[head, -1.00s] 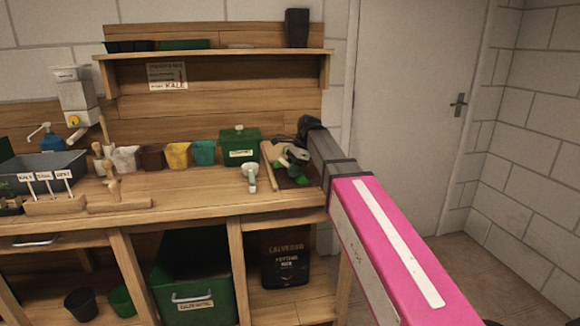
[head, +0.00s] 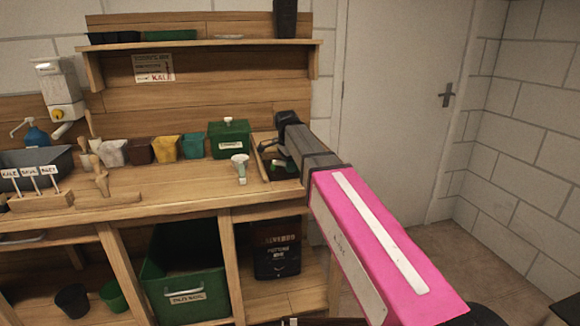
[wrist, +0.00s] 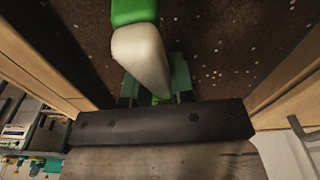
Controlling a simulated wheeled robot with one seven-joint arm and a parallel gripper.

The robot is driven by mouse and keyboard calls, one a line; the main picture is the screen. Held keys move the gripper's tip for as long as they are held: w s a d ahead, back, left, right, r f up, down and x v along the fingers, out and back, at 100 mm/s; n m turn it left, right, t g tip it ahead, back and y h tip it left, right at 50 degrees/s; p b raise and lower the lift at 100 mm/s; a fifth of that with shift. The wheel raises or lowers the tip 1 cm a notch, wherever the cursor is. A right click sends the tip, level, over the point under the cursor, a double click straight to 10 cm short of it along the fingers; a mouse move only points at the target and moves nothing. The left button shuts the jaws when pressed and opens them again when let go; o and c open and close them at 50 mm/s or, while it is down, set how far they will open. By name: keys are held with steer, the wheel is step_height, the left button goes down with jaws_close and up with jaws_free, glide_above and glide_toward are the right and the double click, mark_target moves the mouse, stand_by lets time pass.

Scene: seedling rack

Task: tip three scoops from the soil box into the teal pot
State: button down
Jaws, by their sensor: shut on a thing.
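The teal pot (head: 192,146) stands on the bench at the right end of a row of pots, left of a lidded green box. The wooden-walled soil box (head: 258,148) is at the bench's right end, partly hidden by my arm. In the wrist view, dark, white-flecked soil (wrist: 215,45) lies between its wooden walls. My gripper (wrist: 158,88) is over the soil, shut on a scoop (wrist: 142,55) with cream and green parts. How deep the scoop sits, and whether it holds soil, I cannot tell. In the head view my gripper (head: 272,152) is mostly hidden.
The green lidded box (head: 230,138) stands between the teal pot and the soil box. A white-and-green utensil (head: 240,166) is in front of it. Yellow (head: 166,149), brown (head: 139,151) and white (head: 111,153) pots stand left. A shelf (head: 205,46) hangs above.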

steer(key=shift+s+a+r+t+h, duration=0.15)
steer(key=shift+a+r+h, duration=0.2)
steer(key=shift+r, duration=0.5)
steer(key=shift+s+a+r+t+h, duration=0.1)
steer(key=shift+a+r+t+h, duration=0.25)
steer(key=shift+r, duration=0.45)
steer(key=shift+s+a+r+h, duration=0.15)
steer(key=shift+r+h, duration=0.25)
steer(key=shift+r, duration=0.45)
steer(key=shift+t+h, duration=0.3)
steer(key=shift+h, duration=0.3)
steer(key=shift+v, duration=2)
